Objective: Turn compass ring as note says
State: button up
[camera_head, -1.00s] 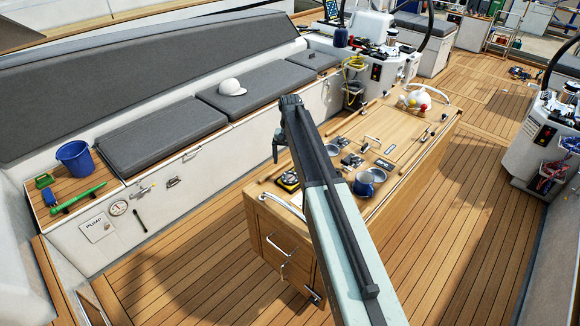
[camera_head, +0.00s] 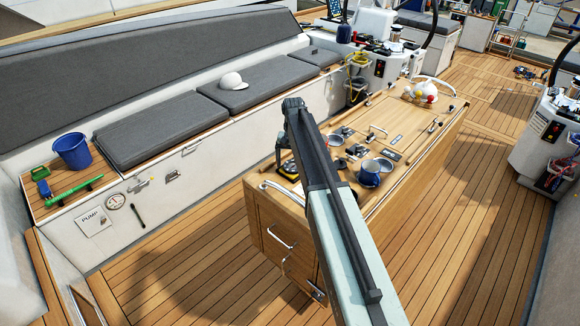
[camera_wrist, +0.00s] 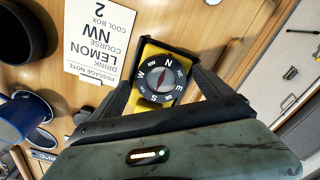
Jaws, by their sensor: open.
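The compass (camera_wrist: 147,105) has a yellow base and a dark round ring (camera_wrist: 174,99) with white letters. In the wrist view its N is toward the top, slightly right, and W is at the left. The passage note (camera_wrist: 98,40) lies beside it, upside down, reading drink lemon, course NW, cool box 2. My gripper (camera_wrist: 163,75) is open, with one dark finger on each side of the compass. Whether the fingers touch it I cannot tell. In the head view my gripper (camera_head: 281,152) is at the compass, on the near end of the wooden table.
Blue mugs (camera_head: 369,173) stand on the wooden cockpit table (camera_head: 405,125), near the compass. A metal rail (camera_head: 283,190) edges the table's near end. A blue bucket (camera_head: 73,151) and a green tool (camera_head: 75,189) are on the left bench. The deck (camera_head: 440,240) right of the table is clear.

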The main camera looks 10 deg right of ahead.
jog(key=c, duration=1.4)
jog(key=shift+a, duration=0.35)
jog(key=shift+d+m, duration=0.3)
jog(key=shift+d, duration=0.05)
jog(key=shift+m, duration=0.5)
jog(key=m, duration=0.3)
jog(key=shift+m, duration=2.1)
